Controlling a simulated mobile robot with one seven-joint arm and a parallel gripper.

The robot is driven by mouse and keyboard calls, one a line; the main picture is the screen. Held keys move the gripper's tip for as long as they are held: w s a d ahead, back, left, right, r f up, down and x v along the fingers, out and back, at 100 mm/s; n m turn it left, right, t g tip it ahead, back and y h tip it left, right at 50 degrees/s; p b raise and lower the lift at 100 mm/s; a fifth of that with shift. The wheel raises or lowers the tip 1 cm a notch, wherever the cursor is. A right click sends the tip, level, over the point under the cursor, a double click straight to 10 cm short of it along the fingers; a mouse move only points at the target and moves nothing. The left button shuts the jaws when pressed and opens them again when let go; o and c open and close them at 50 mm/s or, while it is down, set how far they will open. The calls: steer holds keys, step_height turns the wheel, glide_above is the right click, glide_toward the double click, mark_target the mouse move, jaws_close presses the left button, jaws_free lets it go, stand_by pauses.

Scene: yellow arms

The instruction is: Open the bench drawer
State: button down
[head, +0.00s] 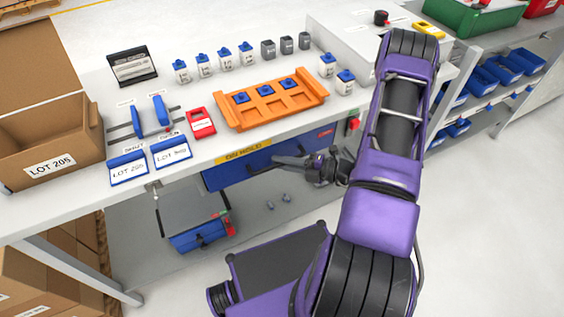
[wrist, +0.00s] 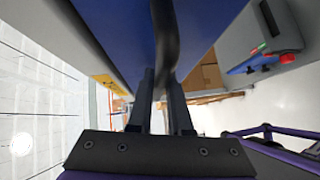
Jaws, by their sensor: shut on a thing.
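The blue drawer (head: 232,176) sits under the front edge of the bench, below a yellow strip label. Its blue front also shows in the wrist view (wrist: 115,25). My gripper (head: 318,167) is at the right part of the drawer front. In the wrist view my gripper (wrist: 160,85) has its two dark fingers shut on the dark bar handle (wrist: 166,35). The drawer front looks close under the bench top, and I see no clear gap. The handle is hard to make out in the head view.
The bench top (head: 95,90) carries an orange tray (head: 270,106), several blue-capped bottles and a brown box (head: 45,150). A blue-and-grey case (head: 200,235) is below the drawer. A red button (head: 353,124) is near my arm. Floor at the right is clear.

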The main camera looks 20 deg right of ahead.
steer(key=s+d, duration=0.2)
steer(key=s, duration=2.1)
steer(key=shift+s, duration=0.4)
steer(key=c, duration=1.1)
jaws_free()
steer(key=v, duration=1.7)
steer(key=shift+s+d+r+b, duration=0.1)
steer(key=shift+d+r+b, duration=0.05)
steer(key=shift+b, duration=0.15)
